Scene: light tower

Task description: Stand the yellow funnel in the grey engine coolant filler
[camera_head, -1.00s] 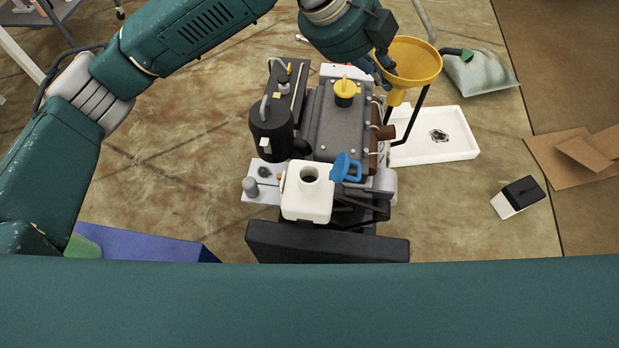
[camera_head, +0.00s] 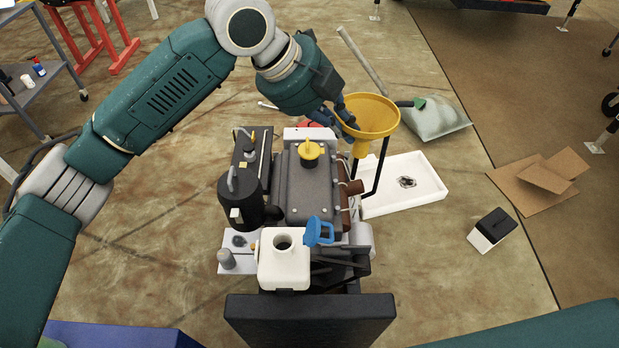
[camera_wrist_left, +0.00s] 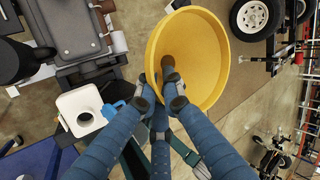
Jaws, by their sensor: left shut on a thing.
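The yellow funnel (camera_head: 368,115) is held in the air over the far right side of the engine, wide mouth up, spout down. My left gripper (camera_head: 346,116) is shut on the funnel's near left side; in the left wrist view the fingers (camera_wrist_left: 163,100) grip the funnel (camera_wrist_left: 205,55) at its wall. A white tank (camera_head: 284,268) at the engine's near end has an open dark neck (camera_head: 283,243), apart from the funnel. It also shows in the left wrist view (camera_wrist_left: 70,120). My right gripper is out of view.
A blue handled cap (camera_head: 319,231) stands beside the tank's neck. A yellow cap (camera_head: 311,150) rises from the engine top (camera_head: 308,200). A black canister (camera_head: 240,200) is at left. A white tray (camera_head: 420,185), a black-topped box (camera_head: 491,229) and cardboard (camera_head: 540,182) lie right.

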